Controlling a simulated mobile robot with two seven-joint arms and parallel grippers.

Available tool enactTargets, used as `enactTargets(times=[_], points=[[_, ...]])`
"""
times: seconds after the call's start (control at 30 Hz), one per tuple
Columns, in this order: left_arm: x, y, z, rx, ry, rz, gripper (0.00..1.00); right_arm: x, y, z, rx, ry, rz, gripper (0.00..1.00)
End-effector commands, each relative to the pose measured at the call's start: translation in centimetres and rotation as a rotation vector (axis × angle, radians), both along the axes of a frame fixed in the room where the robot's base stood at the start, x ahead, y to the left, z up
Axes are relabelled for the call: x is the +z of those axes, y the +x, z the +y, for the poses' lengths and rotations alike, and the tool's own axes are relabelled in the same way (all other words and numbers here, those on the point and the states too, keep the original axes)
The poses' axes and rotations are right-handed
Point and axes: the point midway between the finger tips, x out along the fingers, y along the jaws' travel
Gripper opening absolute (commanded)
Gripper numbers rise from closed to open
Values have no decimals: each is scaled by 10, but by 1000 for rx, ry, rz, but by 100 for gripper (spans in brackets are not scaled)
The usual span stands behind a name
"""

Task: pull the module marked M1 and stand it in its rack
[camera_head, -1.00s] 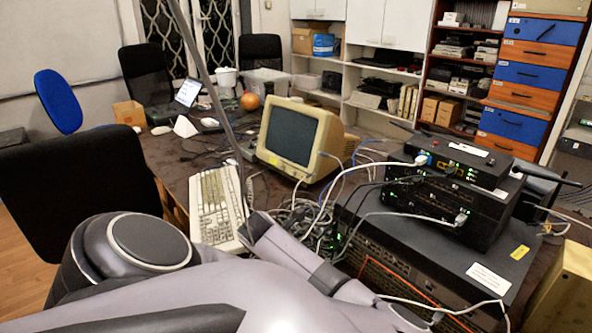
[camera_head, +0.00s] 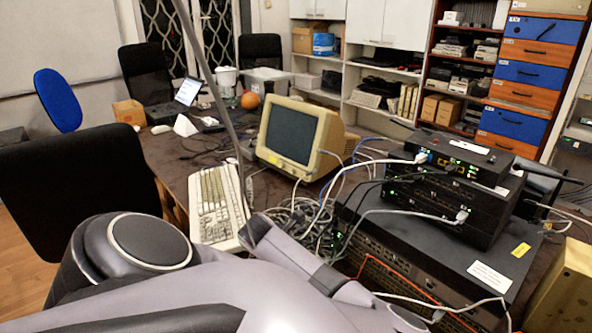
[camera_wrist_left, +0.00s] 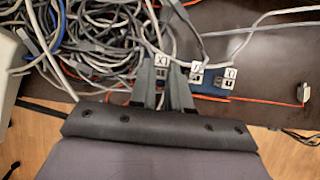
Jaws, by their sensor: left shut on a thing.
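In the left wrist view, my left gripper (camera_wrist_left: 161,80) is shut on a small module (camera_wrist_left: 161,61) with a white label on its end. The label's mark is too small to read surely, so I cannot tell if it is M1. Two more white-labelled modules, a middle one (camera_wrist_left: 196,68) and a right one (camera_wrist_left: 230,74), stand beside it at a blue rack (camera_wrist_left: 211,83). Whether the held module is clear of the rack cannot be seen. In the head view only my left arm shows; its gripper is hidden. My right gripper is not in view.
Tangled grey cables (camera_wrist_left: 85,45) crowd the left of the gripper. An orange cable (camera_wrist_left: 265,99) runs along the table edge near a small plug (camera_wrist_left: 302,92). Stacked network devices (camera_head: 450,195) stand on a large dark chassis (camera_head: 440,250). Dark table (camera_wrist_left: 275,50) is fairly bare at right.

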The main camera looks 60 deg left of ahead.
Motion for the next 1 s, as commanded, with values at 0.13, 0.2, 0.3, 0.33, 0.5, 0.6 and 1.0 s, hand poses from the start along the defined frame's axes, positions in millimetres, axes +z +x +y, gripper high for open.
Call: enactTargets(times=[0.13, 0.2, 0.3, 0.33, 0.5, 0.6, 1.0], points=[[-3, 0, 0, 0, 0, 0, 0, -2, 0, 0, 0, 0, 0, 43], [-4, 0, 0, 0, 0, 0, 0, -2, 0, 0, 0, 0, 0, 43], [-5, 0, 0, 0, 0, 0, 0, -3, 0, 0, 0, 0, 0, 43], [-6, 0, 0, 0, 0, 0, 0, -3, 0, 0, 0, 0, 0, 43], [-8, 0, 0, 0, 1, 0, 0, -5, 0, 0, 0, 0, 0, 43], [-10, 0, 0, 0, 1, 0, 0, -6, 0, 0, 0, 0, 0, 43], [-12, 0, 0, 0, 1, 0, 47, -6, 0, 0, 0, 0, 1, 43]])
